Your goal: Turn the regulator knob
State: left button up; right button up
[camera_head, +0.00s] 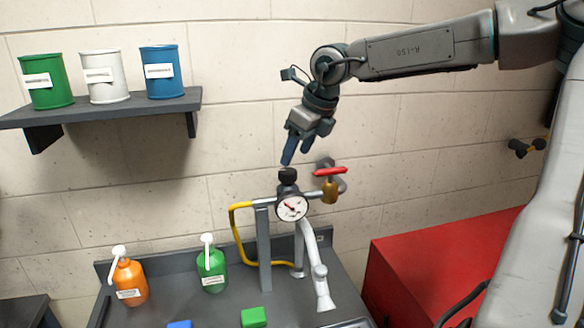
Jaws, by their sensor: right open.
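The regulator knob (288,175) is a black cap on top of the regulator above the bench. A round white gauge (292,207) sits just below it. A red valve handle (330,171) is to its right, on a brass valve (330,192). My right gripper (296,150) comes in from the upper right and points down. It is open, with its fingertips a little above the knob, and it looks apart from it. My left gripper is not in view.
An orange bottle (129,281) and a green bottle (211,268) stand on the bench left of the regulator's post (264,250). A yellow hose (239,232) loops beside it. A shelf (100,112) with cans is at upper left. A red cabinet (430,255) stands right.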

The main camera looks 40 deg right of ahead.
jog(key=b+v, duration=0.1)
jog(key=v, duration=0.4)
jog(key=shift+r, duration=0.15)
dwell(0.4)
